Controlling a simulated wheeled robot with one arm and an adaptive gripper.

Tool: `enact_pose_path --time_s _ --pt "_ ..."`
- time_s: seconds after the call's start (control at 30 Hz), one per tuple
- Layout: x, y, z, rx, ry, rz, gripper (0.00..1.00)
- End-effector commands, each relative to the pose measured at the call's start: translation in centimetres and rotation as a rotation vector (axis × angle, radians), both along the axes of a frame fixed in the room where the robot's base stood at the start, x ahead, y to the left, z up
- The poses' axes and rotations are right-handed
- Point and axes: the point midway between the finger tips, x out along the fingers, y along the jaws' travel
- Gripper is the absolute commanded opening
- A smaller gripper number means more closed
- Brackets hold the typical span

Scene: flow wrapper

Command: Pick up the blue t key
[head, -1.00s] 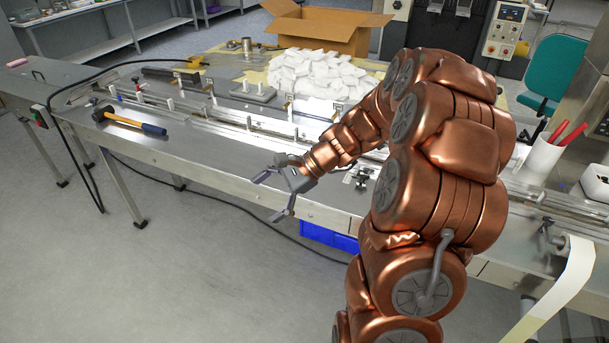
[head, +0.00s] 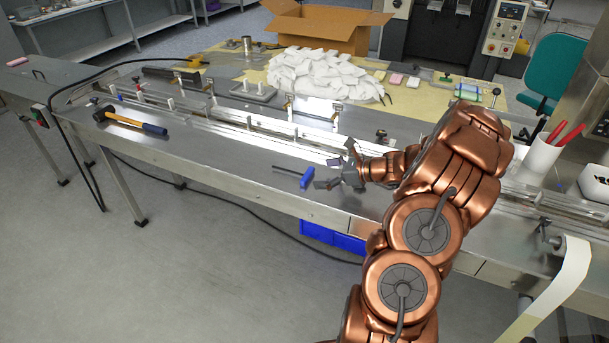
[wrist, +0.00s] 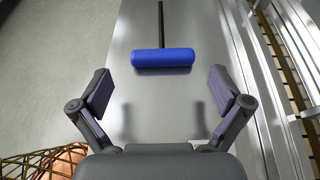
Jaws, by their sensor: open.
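The blue t key (head: 307,178) lies on the steel table top near its front edge, with its thin dark shaft pointing left in the head view. In the wrist view the t key (wrist: 163,58) has its blue handle lying crosswise ahead of the fingers and its shaft pointing away, up the picture. My gripper (head: 335,171) is just right of the handle in the head view. In the wrist view my gripper (wrist: 160,92) is open and empty, its two fingers spread wider than the handle. The handle lies beyond the fingertips, apart from them.
A metal rail (head: 262,135) runs along the table behind the t key. A hammer (head: 130,121) lies further left. White packets (head: 322,75) and a cardboard box (head: 325,28) are at the back. The table's front edge is close, with a blue crate (head: 333,238) below.

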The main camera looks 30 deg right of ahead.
Motion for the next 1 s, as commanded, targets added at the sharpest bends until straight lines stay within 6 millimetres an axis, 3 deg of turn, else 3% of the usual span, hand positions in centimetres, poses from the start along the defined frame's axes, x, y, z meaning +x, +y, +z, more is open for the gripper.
enact_pose_path --time_s 0.4,0.7,1.0 --pt "3.9 2.4 -1.4 0.003 0.001 0.004 1.00" --pt "4.3 2.5 -1.7 0.000 0.000 0.002 1.00" --pt "4.3 2.5 -1.7 0.000 0.000 0.002 0.71"
